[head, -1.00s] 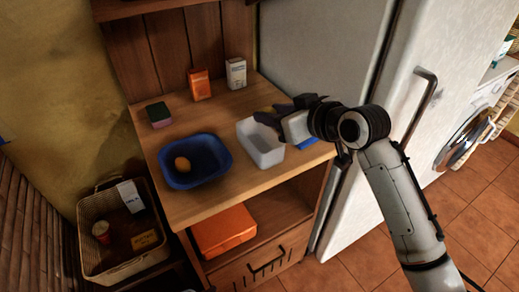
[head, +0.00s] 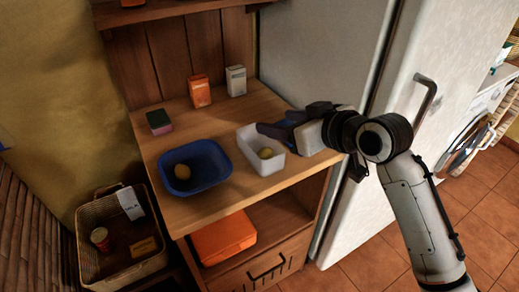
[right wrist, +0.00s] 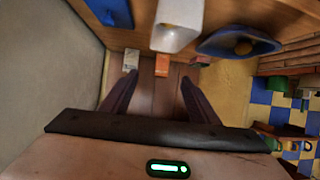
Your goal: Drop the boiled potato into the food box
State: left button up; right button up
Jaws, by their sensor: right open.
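A small yellowish potato (head: 265,153) lies inside the white food box (head: 271,168) on the wooden counter. A blue bowl (head: 212,158) left of the box holds another round yellowish-brown item (head: 183,172). My right gripper (head: 284,118) is open and empty above the back right side of the box, its fingers apart. In the right wrist view the two open fingers (right wrist: 160,80) have nothing between them. The box (right wrist: 177,25) and bowl (right wrist: 238,44) show at that view's top. My left gripper is not in view.
An orange carton (head: 200,91) and a white carton (head: 236,80) stand at the counter's back. A sponge (head: 159,122) lies at the left. The fridge (head: 335,60) is close on the right. A basket (head: 92,220) stands lower left.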

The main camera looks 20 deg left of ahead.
jog(key=v, duration=0.7)
jog(key=s+d+f+m+t+h, duration=0.1)
jog(key=s+d+f+m, duration=0.15)
jog(key=f, duration=0.55)
jog(key=s+d+f+m+h, duration=0.15)
jog(key=d+f, duration=0.25)
jog(key=f, duration=0.4)
jog(key=s+d+f+m+t+h, duration=0.15)
jog(key=d+f, duration=0.25)
jog(key=f, duration=0.5)
jog(key=s+d+f+m+g+h, duration=0.1)
jog(key=s+d+f, duration=0.4)
jog(key=s+f, duration=0.2)
jog(key=s+d+f+m+g+h, duration=0.1)
jog(key=s+d+f+h, duration=0.1)
jog(key=s+d+f, duration=0.3)
jog(key=s+f, duration=0.3)
jog(key=s, duration=0.4)
jog(key=shift+s+m+h, duration=0.3)
jog(key=shift+m, duration=0.05)
